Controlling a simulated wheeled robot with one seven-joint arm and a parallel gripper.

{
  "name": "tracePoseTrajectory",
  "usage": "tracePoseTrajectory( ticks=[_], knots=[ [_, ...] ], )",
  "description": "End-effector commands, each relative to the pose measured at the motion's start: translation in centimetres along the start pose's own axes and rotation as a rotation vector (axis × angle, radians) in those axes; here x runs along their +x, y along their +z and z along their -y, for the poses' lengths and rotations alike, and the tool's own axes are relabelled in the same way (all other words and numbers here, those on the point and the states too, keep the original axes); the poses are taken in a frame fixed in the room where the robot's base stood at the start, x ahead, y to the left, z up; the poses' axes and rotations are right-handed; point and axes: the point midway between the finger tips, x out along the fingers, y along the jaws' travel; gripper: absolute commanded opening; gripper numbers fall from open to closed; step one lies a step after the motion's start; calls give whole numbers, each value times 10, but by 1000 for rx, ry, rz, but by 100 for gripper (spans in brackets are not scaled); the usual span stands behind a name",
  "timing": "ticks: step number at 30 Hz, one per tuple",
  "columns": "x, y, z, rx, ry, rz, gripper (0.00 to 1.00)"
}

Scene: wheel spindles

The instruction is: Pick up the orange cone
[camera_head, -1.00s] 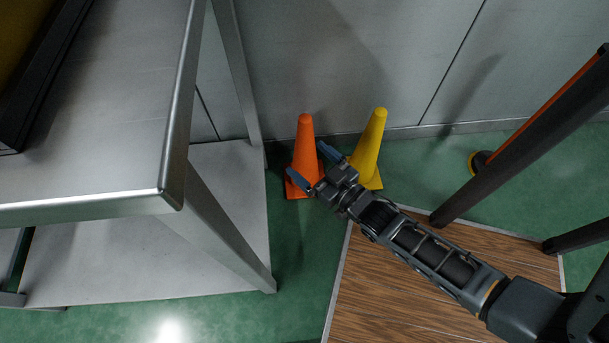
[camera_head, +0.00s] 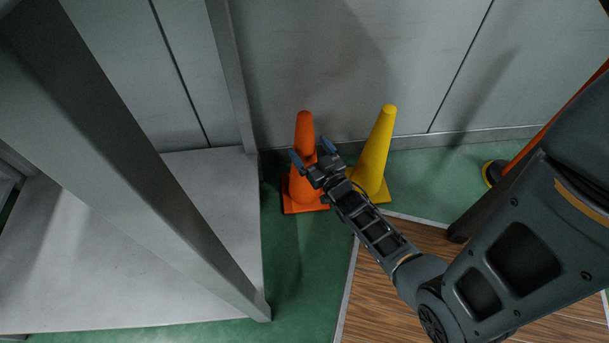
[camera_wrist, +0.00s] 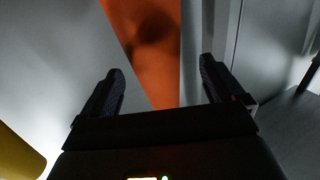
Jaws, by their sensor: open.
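The orange cone (camera_head: 304,128) stands upright on the green floor near the wall in the head view. My gripper (camera_head: 312,155) is open, its two fingers spread at the cone's upper body and hiding part of its middle. In the wrist view the orange cone (camera_wrist: 150,45) shows ahead, between the two fingers (camera_wrist: 162,85), with a dark shadow on it. The fingers do not close on it, and I cannot tell whether either touches it.
A yellow cone (camera_head: 376,150) stands close on the right, behind my forearm. A metal table with a lower shelf (camera_head: 150,240) and leg (camera_head: 225,265) is on the left. The grey wall (camera_head: 330,60) is just behind. A wooden board (camera_head: 385,300) lies at the lower right.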

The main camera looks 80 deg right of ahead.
Motion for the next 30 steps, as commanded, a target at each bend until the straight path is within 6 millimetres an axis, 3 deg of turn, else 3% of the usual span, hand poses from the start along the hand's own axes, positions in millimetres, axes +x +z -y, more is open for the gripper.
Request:
tracePoseTrajectory(
  ticks=[9,16,30],
  knots=[
    [42,2,-5,-1,0,-2,95],
    [44,0,-5,-1,0,0,95],
    [44,0,-5,-1,0,0,51]
  ],
)
